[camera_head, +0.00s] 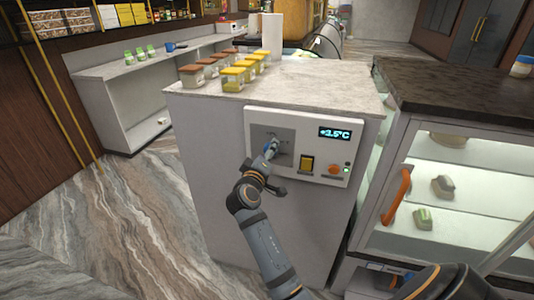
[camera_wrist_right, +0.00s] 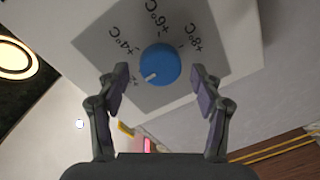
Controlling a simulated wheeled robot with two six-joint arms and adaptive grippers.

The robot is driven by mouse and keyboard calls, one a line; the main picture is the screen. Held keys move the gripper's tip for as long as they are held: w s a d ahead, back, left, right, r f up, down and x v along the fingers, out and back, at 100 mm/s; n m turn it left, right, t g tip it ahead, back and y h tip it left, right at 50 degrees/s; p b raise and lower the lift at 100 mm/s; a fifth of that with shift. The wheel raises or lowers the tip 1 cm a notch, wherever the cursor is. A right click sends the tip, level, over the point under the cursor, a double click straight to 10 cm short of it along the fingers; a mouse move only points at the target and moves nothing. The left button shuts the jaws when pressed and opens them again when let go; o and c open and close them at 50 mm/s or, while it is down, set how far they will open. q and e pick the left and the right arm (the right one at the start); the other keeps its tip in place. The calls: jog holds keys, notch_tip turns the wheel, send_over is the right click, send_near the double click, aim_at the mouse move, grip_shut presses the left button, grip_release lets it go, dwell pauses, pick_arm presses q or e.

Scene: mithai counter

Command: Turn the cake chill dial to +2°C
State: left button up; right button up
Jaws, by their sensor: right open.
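The blue cake chill dial (camera_wrist_right: 160,64) sits on a grey plate in the right wrist view. Its white pointer is at the lower left of the knob. The labels +4°C, +6°C and +8°C show around it; any label behind the left finger is hidden. My right gripper (camera_wrist_right: 160,76) is open, with one finger on each side of the dial and gaps visible. In the head view my right gripper (camera_head: 267,156) is at the control panel (camera_head: 302,121), largely covering the dial. The panel display (camera_head: 334,133) seems to read +3.5°C. My left gripper is out of view.
A yellow switch (camera_head: 307,162) and an orange button (camera_head: 334,169) sit right of the dial. Several lidded jars (camera_head: 233,79) stand on the counter (camera_head: 310,88) above. A glass display case with an orange handle (camera_head: 397,197) is at right. The floor left is clear.

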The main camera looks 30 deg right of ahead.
notch_tip(320, 180, up, 10)
jog(key=shift+s, duration=0.1)
jog(key=shift+w, duration=0.2)
jog(key=shift+s+f, duration=0.1)
